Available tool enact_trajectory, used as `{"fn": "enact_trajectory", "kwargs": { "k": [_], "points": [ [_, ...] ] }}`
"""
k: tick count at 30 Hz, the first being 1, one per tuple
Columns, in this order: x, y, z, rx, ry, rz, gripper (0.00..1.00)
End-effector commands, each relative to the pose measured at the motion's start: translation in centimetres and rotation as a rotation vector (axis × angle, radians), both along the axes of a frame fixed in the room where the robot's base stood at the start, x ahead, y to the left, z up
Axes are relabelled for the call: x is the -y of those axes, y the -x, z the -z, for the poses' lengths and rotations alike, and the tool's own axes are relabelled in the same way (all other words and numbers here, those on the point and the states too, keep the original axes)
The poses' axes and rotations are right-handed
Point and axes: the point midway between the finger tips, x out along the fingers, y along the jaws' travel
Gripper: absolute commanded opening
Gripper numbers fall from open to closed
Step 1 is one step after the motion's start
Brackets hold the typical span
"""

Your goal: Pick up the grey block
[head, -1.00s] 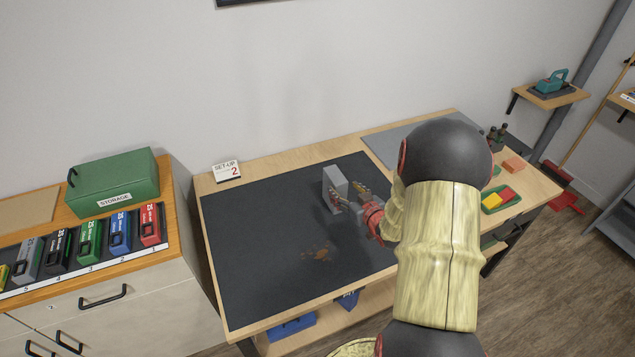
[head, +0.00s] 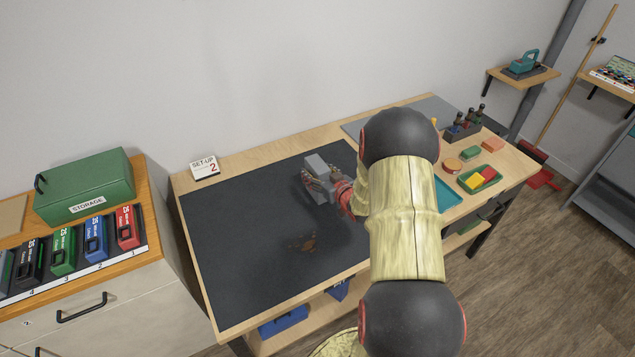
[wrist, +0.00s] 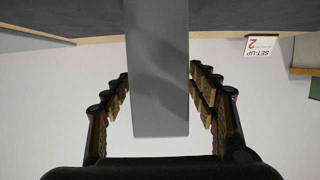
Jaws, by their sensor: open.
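The grey block (head: 316,163) stands upright on the dark mat (head: 245,235) of the workbench, near its back right part. In the wrist view, which is upside down, the block (wrist: 160,70) runs between the two rows of finger pads. My gripper (head: 320,182) is open around the block, with a finger on each side. The wrist view shows my gripper (wrist: 160,85) with narrow gaps beside the block; I cannot tell whether either finger touches.
A set-up sign (head: 205,167) stands at the bench's back left. A green tray (head: 480,179) with coloured blocks lies on the right, beyond my arm. A green storage box (head: 85,187) sits on the left cabinet. The mat's left and front are clear, apart from a brown stain (head: 303,243).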

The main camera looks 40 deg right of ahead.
Motion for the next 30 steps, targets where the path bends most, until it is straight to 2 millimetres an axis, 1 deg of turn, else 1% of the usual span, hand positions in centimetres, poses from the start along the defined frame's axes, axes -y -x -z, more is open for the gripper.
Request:
{"fn": "enact_trajectory", "kwargs": {
  "k": [4,30],
  "points": [
    [0.00,0.02,-0.10,0.000,0.000,0.000,0.59],
    [0.00,0.05,-0.09,0.000,0.000,0.000,0.10]
  ]
}}
